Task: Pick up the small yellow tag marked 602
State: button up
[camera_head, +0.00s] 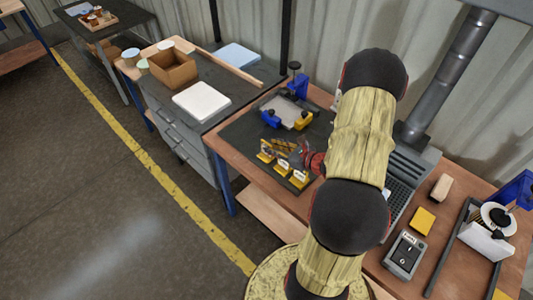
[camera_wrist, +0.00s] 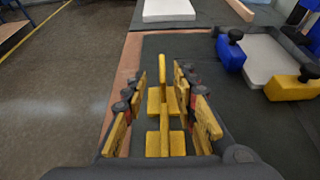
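Several small yellow tags with pale labels stand in a row on the dark mat in the head view, among them a left one (camera_head: 265,156), a middle one (camera_head: 283,168) and a right one (camera_head: 299,179). Their numbers are too small to read, so I cannot tell which is 602. In the wrist view my gripper (camera_wrist: 163,98) is open, its yellow-padded fingers apart. Between and below the fingers are thin upright yellow pieces on flat square feet, a far one (camera_wrist: 163,75) and a near one (camera_wrist: 165,143). I see no clear contact with them.
A grey plate with a blue clamp (camera_wrist: 231,52) and a yellow clamp (camera_wrist: 293,85) lies to the right on the dark mat (camera_wrist: 245,125). The bench edge is left of the tags. A white block (camera_head: 201,102) and an open brown box (camera_head: 173,70) stand on the neighbouring cabinet.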

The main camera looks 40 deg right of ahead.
aim_at(267, 143)
jog(key=x, duration=0.4)
jog(key=shift+w+d+r, duration=0.2)
jog(key=shift+w+r, duration=0.05)
jog(key=shift+w, duration=0.05)
jog(key=shift+c, duration=0.7)
grip_shut()
